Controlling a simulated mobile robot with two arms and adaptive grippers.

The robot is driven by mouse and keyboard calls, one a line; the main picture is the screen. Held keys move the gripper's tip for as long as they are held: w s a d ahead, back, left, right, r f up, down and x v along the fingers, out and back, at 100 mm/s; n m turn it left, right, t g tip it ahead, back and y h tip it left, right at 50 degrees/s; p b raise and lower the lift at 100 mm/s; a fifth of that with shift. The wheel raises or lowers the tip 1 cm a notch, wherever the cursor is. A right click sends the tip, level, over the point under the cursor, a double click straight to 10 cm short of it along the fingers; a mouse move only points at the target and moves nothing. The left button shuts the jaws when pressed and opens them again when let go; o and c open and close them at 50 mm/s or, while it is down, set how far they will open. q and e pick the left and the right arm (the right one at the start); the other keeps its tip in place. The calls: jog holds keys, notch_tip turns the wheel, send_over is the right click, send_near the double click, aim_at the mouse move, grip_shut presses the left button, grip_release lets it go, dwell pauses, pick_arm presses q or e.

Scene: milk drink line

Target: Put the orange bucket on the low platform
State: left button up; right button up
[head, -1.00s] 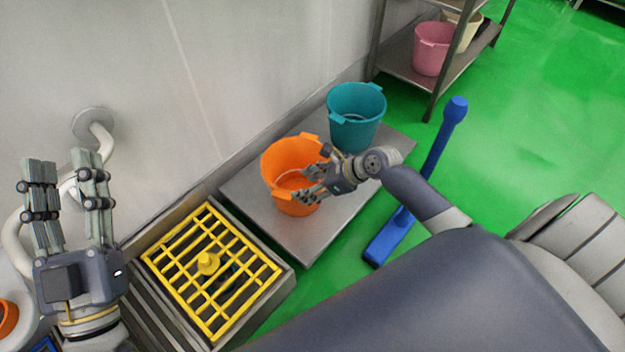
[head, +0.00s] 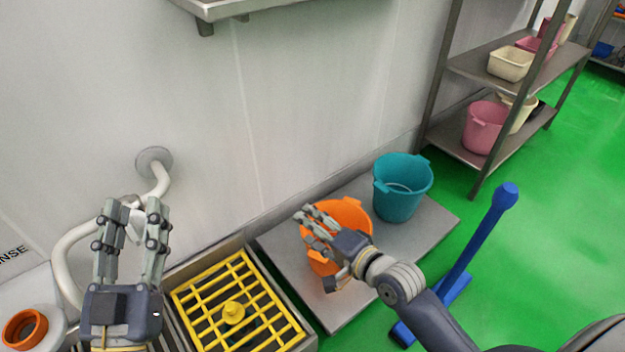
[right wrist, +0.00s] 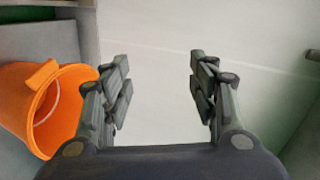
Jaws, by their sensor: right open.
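The orange bucket (head: 352,216) stands upright on the low grey metal platform (head: 330,312), close to the wall. My right gripper (head: 315,232) is open in front of the bucket and hides part of it in the head view. In the right wrist view the open fingers (right wrist: 160,85) have nothing between them, and the orange bucket (right wrist: 72,100) lies to the left, outside them. My left gripper (head: 132,215) is open and empty at the left, its fingers pointing up, away from the bucket.
A teal bucket (head: 402,190) stands on the platform, right of the orange one. A yellow grate (head: 232,310) covers a drain left of it. A blue squeegee (head: 470,250) stands at right on the green floor. A metal rack (head: 480,62) holds pink and cream containers.

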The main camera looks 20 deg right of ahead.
jog(key=s+a+r+n+t, duration=0.1)
jog(key=s+r+n+t, duration=0.2)
jog(key=r+n, duration=0.4)
jog(key=s+a+r+n+t, duration=0.1)
jog(key=s+r+n+t, duration=0.3)
jog(key=r, duration=1.1)
jog(key=n+t, duration=0.1)
jog(key=n, duration=0.2)
jog(key=shift+s+a+r+n, duration=0.15)
jog(key=shift+a+r+n, duration=0.05)
jog(key=shift+a+n, duration=0.15)
